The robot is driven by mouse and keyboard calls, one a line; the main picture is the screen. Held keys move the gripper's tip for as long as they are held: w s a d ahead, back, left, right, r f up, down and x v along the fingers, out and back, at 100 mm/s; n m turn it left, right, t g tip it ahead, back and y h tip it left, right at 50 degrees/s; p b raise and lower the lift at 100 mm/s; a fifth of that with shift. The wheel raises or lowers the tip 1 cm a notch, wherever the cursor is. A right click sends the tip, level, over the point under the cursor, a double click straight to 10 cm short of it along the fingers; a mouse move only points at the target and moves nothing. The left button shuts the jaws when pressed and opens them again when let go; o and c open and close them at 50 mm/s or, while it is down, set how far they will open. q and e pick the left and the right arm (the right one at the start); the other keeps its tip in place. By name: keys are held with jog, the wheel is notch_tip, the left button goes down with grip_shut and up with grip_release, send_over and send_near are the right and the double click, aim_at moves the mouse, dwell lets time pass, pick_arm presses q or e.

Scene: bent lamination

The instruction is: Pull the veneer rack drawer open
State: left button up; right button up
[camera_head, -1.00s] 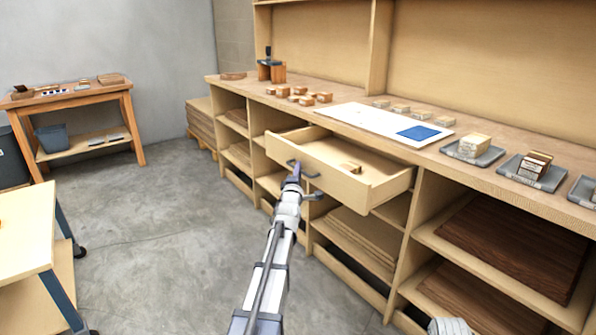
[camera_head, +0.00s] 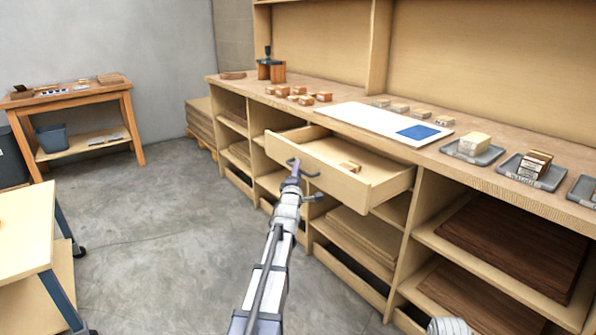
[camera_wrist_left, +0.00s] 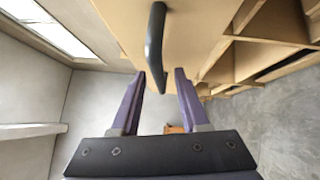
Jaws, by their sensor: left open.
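The veneer rack drawer (camera_head: 318,166) is pulled out from the wooden rack under the long bench, with a small wooden block (camera_head: 350,166) inside. Its dark handle (camera_head: 304,170) is on the drawer front and also shows in the left wrist view (camera_wrist_left: 155,45). My left gripper (camera_head: 294,172) is at the drawer front beside the handle. In the left wrist view its two purple fingers (camera_wrist_left: 159,97) are apart with nothing held between them, and the handle stands ahead of the fingertips. My right gripper is not seen.
The bench top (camera_head: 480,178) holds small blocks, a white board with a blue square (camera_head: 418,132) and grey trays (camera_head: 472,152). Open shelves with dark sheets (camera_head: 510,245) are at right. A cart (camera_head: 28,235) stands at left. The floor between is clear.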

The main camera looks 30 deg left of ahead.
pick_arm(q)
jog(key=r+v, duration=0.1)
jog(key=v, duration=0.5)
jog(key=shift+s+f+b, duration=0.35)
jog(key=shift+f+b, duration=0.05)
jog(key=shift+f, duration=0.15)
jog(key=shift+d, duration=0.15)
